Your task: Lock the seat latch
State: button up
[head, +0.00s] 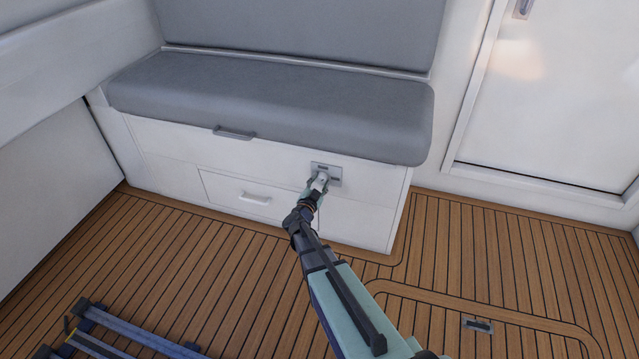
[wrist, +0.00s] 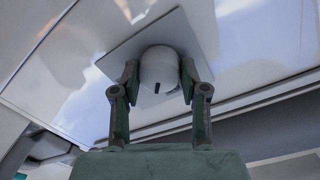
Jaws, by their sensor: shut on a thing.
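The seat latch has a grey rectangular plate (head: 335,174) on the white front of the seat base, below the right part of the cushion. In the wrist view its plate (wrist: 118,62) is shiny, and a round white knob (wrist: 160,70) with a short dark slot stands out from it. My gripper (wrist: 160,82) has one finger on each side of the knob and is shut on it. In the head view my gripper (head: 319,184) is at the latch and covers part of it.
The grey seat cushion (head: 270,100) overhangs the latch, with a grey handle (head: 233,132) at its front edge. A drawer with a white handle (head: 255,198) is left of the latch. The wooden floor (head: 190,262) is mostly clear. A white door (head: 560,100) stands at the right.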

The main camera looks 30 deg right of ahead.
jog(key=m+b, duration=0.2)
jog(key=m, duration=0.3)
jog(key=shift+w, duration=0.1)
jog(key=shift+d+m+b, duration=0.1)
jog(key=shift+m+b, duration=0.95)
jog(key=shift+m, duration=1.15)
jog(key=shift+r+y, duration=0.1)
jog(key=shift+y, duration=0.2)
jog(key=o, duration=1.1)
jog(key=shift+o, duration=0.2)
jog(key=f+v, duration=0.1)
jog(key=v, duration=1.1)
jog(key=shift+r, duration=0.3)
